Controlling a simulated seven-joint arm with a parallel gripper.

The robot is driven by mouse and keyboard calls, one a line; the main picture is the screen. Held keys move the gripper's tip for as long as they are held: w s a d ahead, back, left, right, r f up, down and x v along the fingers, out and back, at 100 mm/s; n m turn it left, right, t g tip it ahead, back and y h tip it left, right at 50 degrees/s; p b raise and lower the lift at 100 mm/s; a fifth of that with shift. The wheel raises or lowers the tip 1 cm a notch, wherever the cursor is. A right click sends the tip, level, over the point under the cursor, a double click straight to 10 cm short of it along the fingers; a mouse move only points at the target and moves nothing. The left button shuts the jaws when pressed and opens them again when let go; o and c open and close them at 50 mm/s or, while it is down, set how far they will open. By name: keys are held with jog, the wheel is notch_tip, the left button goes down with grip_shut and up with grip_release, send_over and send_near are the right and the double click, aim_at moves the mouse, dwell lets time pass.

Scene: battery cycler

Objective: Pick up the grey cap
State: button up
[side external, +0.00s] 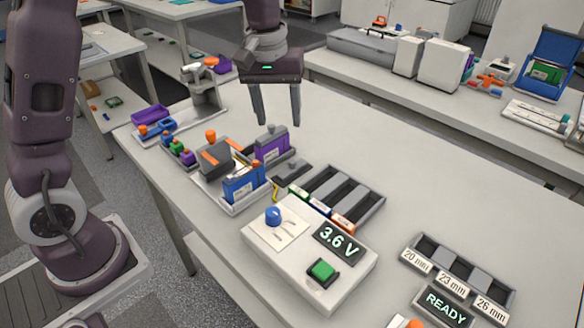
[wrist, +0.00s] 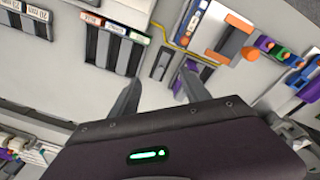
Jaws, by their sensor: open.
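My gripper (side external: 278,118) is open and empty, pointing down above the back of the white table. In the wrist view its two fingers (wrist: 160,82) are spread apart. No piece is plainly marked as the grey cap. A small dark grey piece (side external: 292,171) lies flat between the purple module and the slotted tray; it also shows in the wrist view (wrist: 161,64), beyond the fingertips. A purple module (side external: 271,146) with a grey top stands behind a blue module (side external: 243,182). I cannot tell which grey piece is the cap.
A dark slotted tray (side external: 376,207) with grey dividers stands right of the modules. A white box reading 3.6 V (side external: 310,285) is in front, with a blue knob and green button. A size-labelled rack (side external: 475,277) is at right. The table's back right is clear.

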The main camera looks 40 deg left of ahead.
jog(key=n+g, duration=0.1)
jog(key=n, duration=0.1)
send_over(292, 162)
notch_tip(292, 162, down, 10)
jog(key=shift+w+a+r, duration=0.1)
jog(key=shift+r, duration=0.05)
notch_tip(292, 162, down, 7)
jog(key=shift+f, duration=0.15)
grip_shut()
